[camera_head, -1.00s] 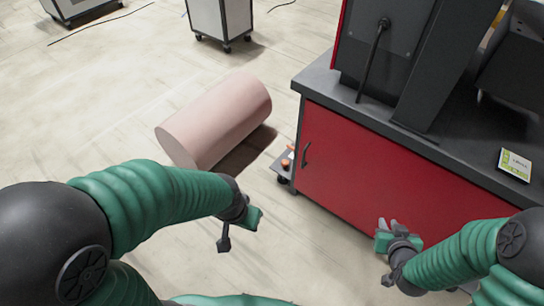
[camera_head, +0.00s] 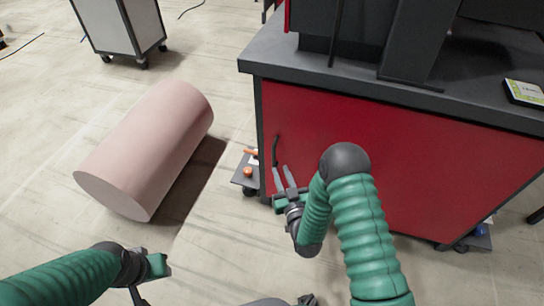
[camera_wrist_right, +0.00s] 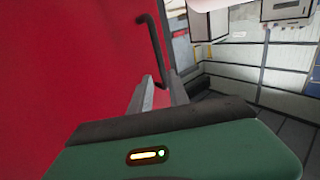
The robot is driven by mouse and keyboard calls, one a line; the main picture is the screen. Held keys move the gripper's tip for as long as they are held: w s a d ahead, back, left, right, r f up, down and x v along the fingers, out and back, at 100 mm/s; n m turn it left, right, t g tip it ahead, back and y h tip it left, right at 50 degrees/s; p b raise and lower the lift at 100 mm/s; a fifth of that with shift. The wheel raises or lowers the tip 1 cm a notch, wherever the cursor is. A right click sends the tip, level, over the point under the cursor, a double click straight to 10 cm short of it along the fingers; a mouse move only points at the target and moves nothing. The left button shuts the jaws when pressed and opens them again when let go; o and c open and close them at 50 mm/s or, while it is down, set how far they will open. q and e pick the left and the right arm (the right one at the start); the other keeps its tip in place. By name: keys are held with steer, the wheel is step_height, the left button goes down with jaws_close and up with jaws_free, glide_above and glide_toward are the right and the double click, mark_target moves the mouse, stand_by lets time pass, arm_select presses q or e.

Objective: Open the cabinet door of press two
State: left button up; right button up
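The press cabinet's red door (camera_head: 400,150) is shut flush in its dark frame. Its dark bar handle (camera_head: 275,150) stands upright near the door's left edge. My right gripper (camera_head: 282,172) is just below the handle, fingers apart and pointing at it. In the right wrist view, the handle (camera_wrist_right: 153,45) runs down to between the two open fingertips (camera_wrist_right: 160,85); I cannot tell whether they touch it. The red door (camera_wrist_right: 70,70) fills the left of that view. My left gripper (camera_head: 155,268) is low at the left, away from the cabinet; its fingers are not clear.
A large pink cylinder (camera_head: 145,150) lies on the floor left of the cabinet. A low wheeled platform with orange items (camera_head: 248,172) shows at the cabinet's left edge. A grey wheeled cart (camera_head: 120,25) stands at the back.

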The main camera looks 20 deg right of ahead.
mark_target(274, 157)
steer(key=w+b, duration=0.2)
steer(key=w, duration=0.5)
steer(key=shift+w+a+f+b, duration=0.1)
steer(key=shift+w+a+b, duration=0.05)
steer(key=shift+w+b, duration=0.15)
steer(key=shift+w, duration=0.45)
steer(key=shift+c, duration=0.8)
jaws_close()
